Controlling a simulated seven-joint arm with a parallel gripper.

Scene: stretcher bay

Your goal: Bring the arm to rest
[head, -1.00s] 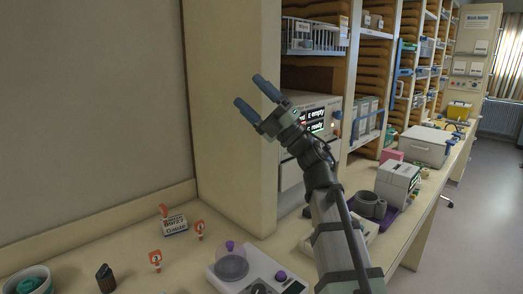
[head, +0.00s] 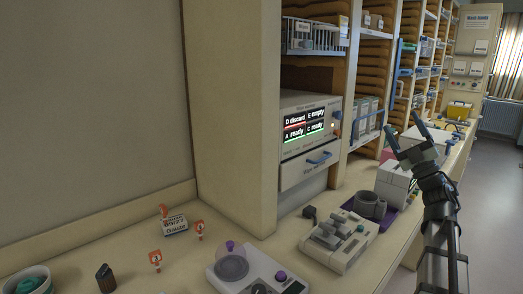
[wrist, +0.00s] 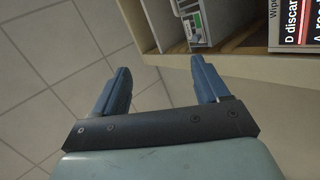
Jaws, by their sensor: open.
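My gripper (head: 404,137) is at the right of the head view, raised above the right part of the counter, its fingers pointing up and to the left. Its two blue fingers are apart with nothing between them. In the wrist view, my gripper (wrist: 160,80) is also open and empty. My arm rises from the lower right of the head view.
The counter (head: 125,230) holds a scale-like device (head: 258,272), a grey device (head: 340,240), a gauze box (head: 174,225) and a dark grey ring-shaped holder (head: 370,205). A cabinet with a lit display (head: 305,125) stands behind. Open floor (head: 490,200) lies at the right.

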